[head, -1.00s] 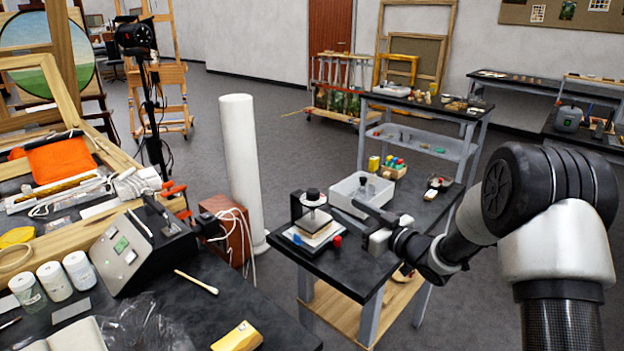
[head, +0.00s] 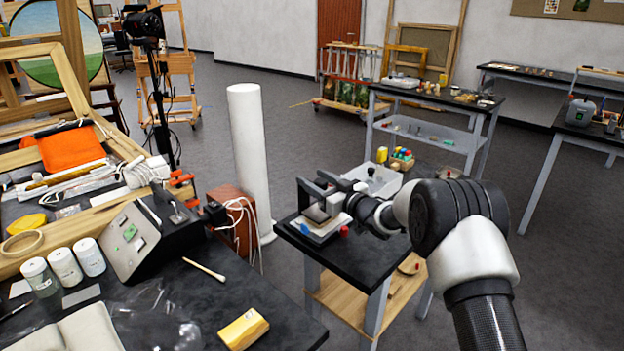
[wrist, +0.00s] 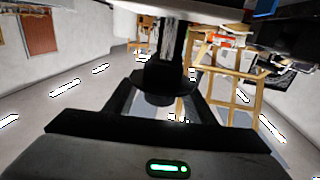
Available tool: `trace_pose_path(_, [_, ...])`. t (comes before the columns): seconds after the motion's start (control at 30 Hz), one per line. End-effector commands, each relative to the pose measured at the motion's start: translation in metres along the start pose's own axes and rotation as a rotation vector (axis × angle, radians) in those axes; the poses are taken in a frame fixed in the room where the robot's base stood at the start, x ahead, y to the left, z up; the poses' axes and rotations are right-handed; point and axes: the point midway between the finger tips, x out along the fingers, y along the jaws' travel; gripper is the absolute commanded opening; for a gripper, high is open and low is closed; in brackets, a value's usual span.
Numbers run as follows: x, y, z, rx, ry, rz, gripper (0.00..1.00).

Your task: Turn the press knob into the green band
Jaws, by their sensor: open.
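The small press (head: 318,233) stands at the near left corner of the dark side table, with a pale block or pad in it and a red knob at its front. My gripper (head: 312,190) is over its top and hides the press knob in the head view. In the wrist view, a dark round knob (wrist: 165,84) with a dark stem is between the two spread fingers of my gripper (wrist: 165,98). I see a gap between it and the fingers, at least on the right. The green band cannot be made out.
A white tray (head: 372,185) stands right behind the press, with a block of coloured pegs (head: 402,158) behind it. A white column (head: 249,160) and a reddish-brown box (head: 232,215) are to the left. The near bench (head: 215,290) holds a grey control box (head: 140,240) and jars.

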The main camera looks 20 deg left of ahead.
Motion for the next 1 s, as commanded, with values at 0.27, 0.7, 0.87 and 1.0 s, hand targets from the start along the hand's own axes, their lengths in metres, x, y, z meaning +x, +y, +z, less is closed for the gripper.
trace_pose_path(0.27, [0.0151, 0.0001, -0.0001, 0.000, 0.000, 0.001, 0.50])
trace_pose_path(0.7, [0.0149, 0.0000, -0.0002, 0.000, 0.000, 0.000, 0.09])
trace_pose_path(0.87, [0.0149, 0.0001, 0.0004, 0.000, 0.001, 0.005, 0.08])
trace_pose_path(1.0, [0.0150, 0.0005, 0.0022, 0.001, 0.001, 0.032, 0.08])
